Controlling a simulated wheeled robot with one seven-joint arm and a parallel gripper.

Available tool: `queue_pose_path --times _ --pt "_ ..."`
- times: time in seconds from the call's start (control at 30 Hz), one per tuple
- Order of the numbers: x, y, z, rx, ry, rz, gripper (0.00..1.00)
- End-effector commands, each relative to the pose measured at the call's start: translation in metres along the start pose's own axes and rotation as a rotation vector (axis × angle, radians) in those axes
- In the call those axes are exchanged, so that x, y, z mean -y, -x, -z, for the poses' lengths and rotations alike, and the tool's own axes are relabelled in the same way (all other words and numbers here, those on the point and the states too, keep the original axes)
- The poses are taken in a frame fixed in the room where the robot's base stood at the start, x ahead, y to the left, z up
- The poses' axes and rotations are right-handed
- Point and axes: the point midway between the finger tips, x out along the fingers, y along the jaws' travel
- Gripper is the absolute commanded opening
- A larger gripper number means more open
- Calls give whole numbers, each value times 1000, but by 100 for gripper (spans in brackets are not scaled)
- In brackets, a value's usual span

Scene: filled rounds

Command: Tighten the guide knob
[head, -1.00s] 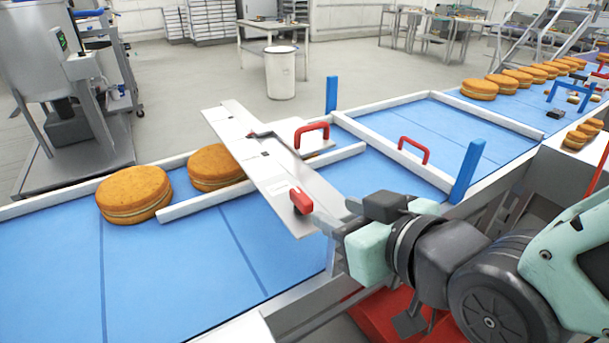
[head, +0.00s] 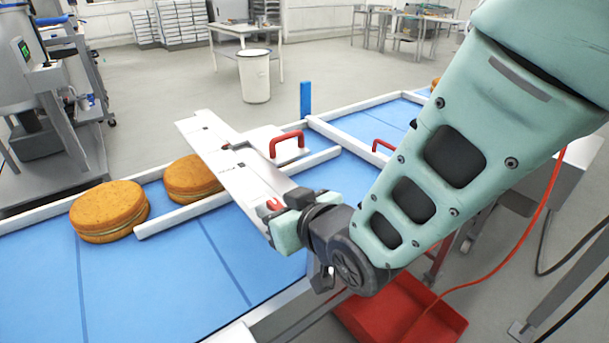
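The red guide knob (head: 273,204) sits at the near end of a long flat metal bar (head: 222,158) that lies across the conveyor. My gripper (head: 279,213) is right at the knob, its fingers coming in from the right. The gripper body covers part of the knob and the bar's near end. I cannot tell whether the fingers touch the knob or are closed on it. A white guide rail (head: 235,195) runs under the bar along the blue belt.
Two round filled cakes, one in front (head: 108,209) and one behind (head: 192,178), stand on the blue belt (head: 150,285) left of the bar. A red handle (head: 287,145) stands on a plate beside the bar. A red bin (head: 400,312) is below right. My arm hides much of the right side.

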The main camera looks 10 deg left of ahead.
Motion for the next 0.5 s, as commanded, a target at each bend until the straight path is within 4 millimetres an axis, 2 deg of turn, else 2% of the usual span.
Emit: queue_pose_path --times 0.07,0.2,0.5 --pt "0 0 0 0 0 0 37" --pt "0 0 0 0 0 0 0" --pt "1 0 0 0 -5 -14 0"
